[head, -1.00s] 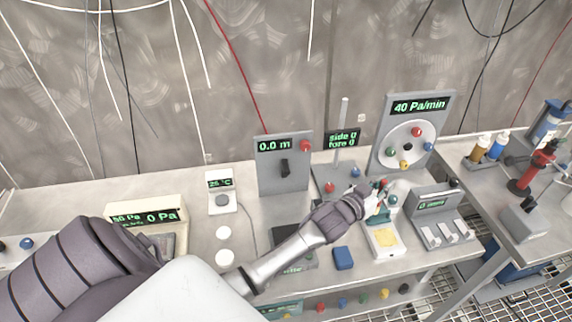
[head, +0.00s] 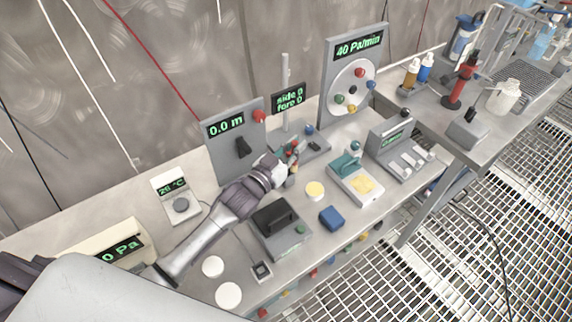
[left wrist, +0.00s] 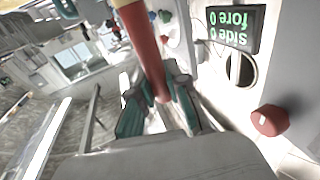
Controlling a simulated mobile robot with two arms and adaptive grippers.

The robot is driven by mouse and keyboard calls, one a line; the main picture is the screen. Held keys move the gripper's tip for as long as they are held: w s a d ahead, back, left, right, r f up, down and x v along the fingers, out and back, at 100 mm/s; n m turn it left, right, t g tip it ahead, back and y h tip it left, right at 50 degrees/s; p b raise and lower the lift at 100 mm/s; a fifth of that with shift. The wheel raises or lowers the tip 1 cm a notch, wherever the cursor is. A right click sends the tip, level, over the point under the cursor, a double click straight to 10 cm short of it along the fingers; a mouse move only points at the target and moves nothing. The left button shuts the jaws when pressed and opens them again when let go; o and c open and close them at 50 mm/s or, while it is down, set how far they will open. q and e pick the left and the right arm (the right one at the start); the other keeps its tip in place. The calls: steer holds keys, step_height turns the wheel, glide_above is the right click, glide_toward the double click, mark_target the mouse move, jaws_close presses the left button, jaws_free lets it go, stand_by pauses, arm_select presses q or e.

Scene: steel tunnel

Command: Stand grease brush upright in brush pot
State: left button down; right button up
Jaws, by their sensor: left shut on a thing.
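My left gripper (head: 287,170) is over the bench, in front of the panel reading "side 0 fore 0". It is shut on a slim red handle, which I take for the grease brush (left wrist: 146,50); in the left wrist view the handle runs between the teal fingers (left wrist: 160,105), with a tan end at the top edge. In the head view only a small red and tan bit of it shows at the fingers. My right gripper is not in view.
A white tray with a yellow pad (head: 362,184) and a teal-handled tool (head: 346,163) lies to the right. A blue block (head: 332,218) and a dark boxy device (head: 277,226) stand in front. Upright panels (head: 353,75) line the back. A second bench holds bottles (head: 503,97).

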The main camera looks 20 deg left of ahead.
arm_select(q)
steer(key=f+b, duration=0.1)
steer(key=a+f+b, duration=0.1)
steer(key=f+b, duration=0.1)
steer(key=a+f+b, duration=0.1)
steer(key=f, duration=0.1)
steer(key=shift+s+f, duration=0.2)
steer(key=shift+s, duration=0.1)
steer(key=shift+r, duration=0.1)
steer(key=shift+f+b, duration=0.2)
steer(key=shift+b, duration=0.1)
steer(key=c, duration=1.1)
jaws_free()
steer(key=shift+c, duration=0.2)
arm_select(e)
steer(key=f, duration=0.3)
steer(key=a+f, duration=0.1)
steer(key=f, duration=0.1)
